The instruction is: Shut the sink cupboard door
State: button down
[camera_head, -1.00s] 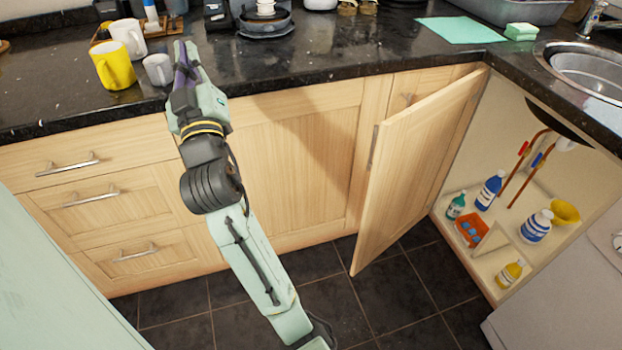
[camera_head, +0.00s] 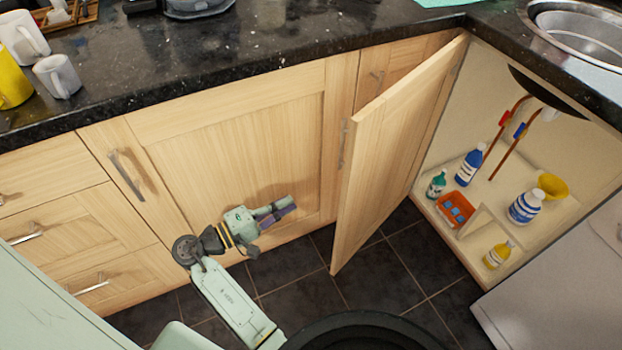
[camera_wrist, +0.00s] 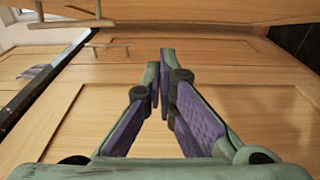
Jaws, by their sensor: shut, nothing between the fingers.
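The sink cupboard door (camera_head: 390,150) is a pale wooden panel standing open, out from the corner at an angle. Its bar handle (camera_head: 343,143) is near its free left edge, and the cupboard interior shows to its right. My gripper (camera_head: 288,206) is to the left of the door, low in front of the neighbouring cabinet panel, with a gap to the door. Its fingers point right towards the door. In the wrist view the purple-padded fingers (camera_wrist: 160,62) are together and hold nothing.
The open sink cupboard (camera_head: 480,105) holds several bottles, an orange tray (camera_head: 455,209), a yellow funnel (camera_head: 551,186) and pipes. A dark countertop (camera_head: 250,55) overhangs the cabinets, with mugs (camera_head: 57,76) at its left. Dark floor tiles (camera_head: 385,262) below the door are clear.

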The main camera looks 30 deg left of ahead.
jog(key=w+d+p, duration=0.3)
jog(key=w+d, duration=0.3)
jog(key=d, duration=0.2)
jog(key=shift+w+d, duration=0.35)
jog(key=shift+d, duration=0.05)
